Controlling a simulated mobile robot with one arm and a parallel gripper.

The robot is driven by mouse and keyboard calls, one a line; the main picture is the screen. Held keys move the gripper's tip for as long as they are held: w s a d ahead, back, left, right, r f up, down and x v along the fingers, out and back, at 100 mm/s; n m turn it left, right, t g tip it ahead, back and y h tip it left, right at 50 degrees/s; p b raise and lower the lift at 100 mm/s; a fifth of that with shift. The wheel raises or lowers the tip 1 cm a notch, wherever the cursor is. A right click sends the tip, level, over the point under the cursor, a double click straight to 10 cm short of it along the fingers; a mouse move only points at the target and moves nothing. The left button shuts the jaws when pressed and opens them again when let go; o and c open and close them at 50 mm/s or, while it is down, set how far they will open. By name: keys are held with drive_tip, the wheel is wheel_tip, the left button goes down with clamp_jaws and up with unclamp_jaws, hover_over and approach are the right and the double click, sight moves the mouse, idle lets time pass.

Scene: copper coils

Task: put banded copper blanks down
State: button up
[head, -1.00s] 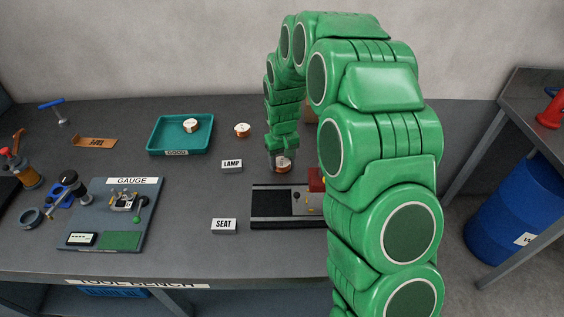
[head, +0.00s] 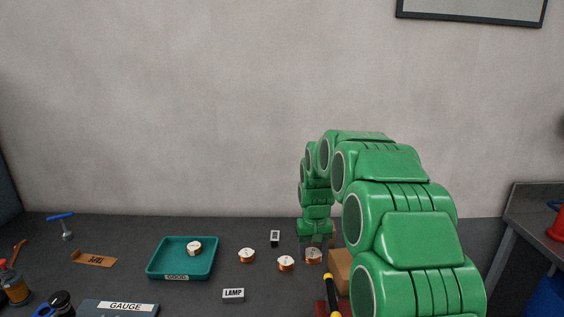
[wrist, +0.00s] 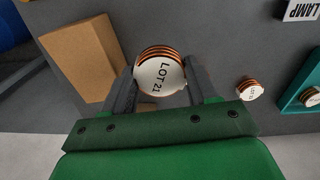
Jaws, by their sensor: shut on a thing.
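My gripper (head: 315,246) is shut on a banded copper blank (wrist: 160,73), a round disc with a white top marked LOT 21 and copper bands on its side. In the wrist view the blank sits between the two dark fingers. In the head view the held blank (head: 313,257) shows below the fingers, just left of a brown box. I cannot tell whether it touches the bench. Two similar blanks stand loose to its left, one near (head: 286,263) and one farther off (head: 247,256). Another blank (head: 194,248) lies in the teal GOOD tray (head: 165,268).
The brown box (head: 340,268) stands close to the right of the held blank; it shows large in the wrist view (wrist: 82,62). A LAMP sign (head: 233,295) stands in front. A small dark device (head: 275,238) stands behind the loose blanks. The wall is behind the bench.

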drive_tip(key=w+d+m, duration=0.1)
drive_tip(key=w+d, duration=0.1)
drive_tip(key=d, duration=0.3)
drive_tip(key=shift+w+d+r+m, duration=0.3)
drive_tip(key=shift+d+m, duration=0.05)
drive_tip(key=shift+m, duration=0.05)
drive_tip(key=s+a+n, duration=0.2)
drive_tip(key=s+a, duration=0.4)
drive_tip(key=a, duration=0.6)
drive_tip(key=s+a+r+n, duration=0.15)
drive_tip(key=s+a, duration=0.45)
drive_tip(key=a, duration=0.6)
drive_tip(key=s+a+n, duration=0.2)
drive_tip(key=s+a, duration=0.4)
drive_tip(key=a, duration=0.7)
hover_over(187, 294)
drive_tip(key=s, duration=0.1)
drive_tip(key=f, duration=0.8)
drive_tip(key=shift+s+d+f, duration=0.15)
drive_tip(key=shift+d+f, duration=0.05)
drive_tip(key=shift+d, duration=0.2)
drive_tip(key=shift+w+a+f, duration=0.3)
drive_tip(key=shift+w+f, duration=0.2)
drive_tip(key=shift+f, duration=0.35)
drive_tip(key=shift+w+a+f, duration=0.1)
drive_tip(key=shift+f, duration=1.4)
drive_tip(key=shift+f, duration=0.15)
